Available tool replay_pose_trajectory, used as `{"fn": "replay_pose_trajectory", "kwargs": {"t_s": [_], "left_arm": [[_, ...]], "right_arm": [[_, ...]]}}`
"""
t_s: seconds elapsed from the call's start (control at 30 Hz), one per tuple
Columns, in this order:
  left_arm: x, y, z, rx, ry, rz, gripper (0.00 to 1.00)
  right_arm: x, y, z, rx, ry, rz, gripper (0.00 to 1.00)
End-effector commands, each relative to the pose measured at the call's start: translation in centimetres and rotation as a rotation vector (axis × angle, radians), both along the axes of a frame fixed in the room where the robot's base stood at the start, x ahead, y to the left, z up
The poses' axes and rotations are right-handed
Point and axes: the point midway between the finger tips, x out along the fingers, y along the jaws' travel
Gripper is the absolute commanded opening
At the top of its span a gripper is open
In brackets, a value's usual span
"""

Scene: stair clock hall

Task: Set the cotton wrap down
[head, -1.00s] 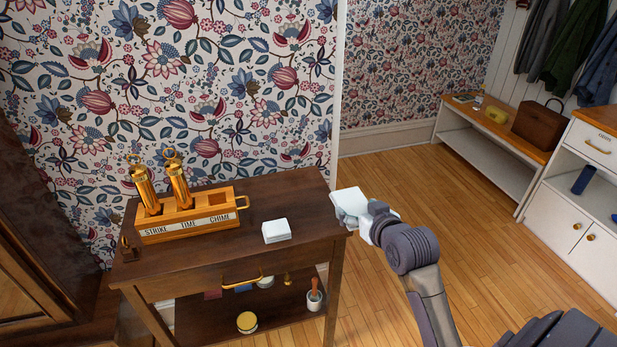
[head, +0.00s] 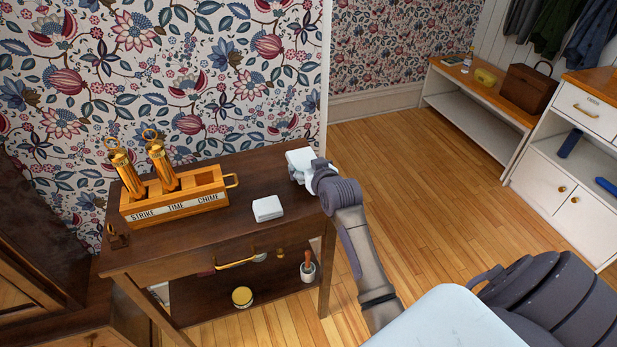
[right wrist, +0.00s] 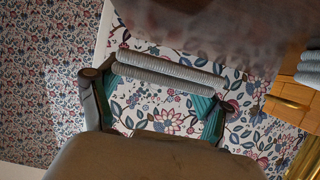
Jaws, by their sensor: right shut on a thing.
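The cotton wrap is a white folded pad (head: 299,157) in the head view, at the right end of the dark wooden table (head: 250,182). My right gripper (head: 308,172) is shut on it, reaching in from the right. The wrap is over the tabletop near its right edge; I cannot tell whether it touches the wood. My left gripper is not in view.
Another white folded stack (head: 267,209) lies on the table, left of the held wrap. A wooden holder (head: 178,207) with two brass cylinders (head: 163,166) stands further left. The lower shelf holds a round tin (head: 242,296) and a small pot (head: 307,271). Tabletop between stack and wrap is bare.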

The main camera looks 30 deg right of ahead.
Motion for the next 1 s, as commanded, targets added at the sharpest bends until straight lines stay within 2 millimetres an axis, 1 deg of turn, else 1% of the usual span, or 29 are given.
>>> {"fn": "replay_pose_trajectory", "kwargs": {"t_s": [0.1,0.2,0.3,0.53,0.63,0.67,0.7,0.77,0.8,1.0], "left_arm": [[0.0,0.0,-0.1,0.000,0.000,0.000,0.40],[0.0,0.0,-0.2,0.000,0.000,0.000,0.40],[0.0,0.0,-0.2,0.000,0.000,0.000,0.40],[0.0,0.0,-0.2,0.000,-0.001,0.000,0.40],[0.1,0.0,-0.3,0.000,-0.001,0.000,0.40],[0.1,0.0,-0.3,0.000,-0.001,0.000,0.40],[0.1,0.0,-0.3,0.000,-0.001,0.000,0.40],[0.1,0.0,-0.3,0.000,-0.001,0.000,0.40],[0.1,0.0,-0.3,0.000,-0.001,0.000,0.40],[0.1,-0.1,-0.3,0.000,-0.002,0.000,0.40]], "right_arm": [[-0.1,0.0,-2.1,0.003,0.005,-0.001,0.54],[-0.1,0.0,-3.3,0.002,0.005,0.000,0.54],[-0.1,0.0,-3.7,0.000,0.001,-0.001,0.54],[-0.1,0.0,-3.7,0.000,0.001,-0.001,0.54],[-0.1,0.0,-4.1,0.000,0.003,-0.001,0.54],[-0.1,0.0,-4.1,0.001,0.003,-0.001,0.80],[-0.1,0.0,-4.0,0.001,0.003,-0.001,0.86],[-0.1,0.0,-4.0,0.001,0.003,-0.001,0.96],[-0.1,0.0,-4.0,0.001,0.002,-0.001,1.00],[-0.1,0.0,-4.0,0.000,0.002,-0.001,1.00]]}}
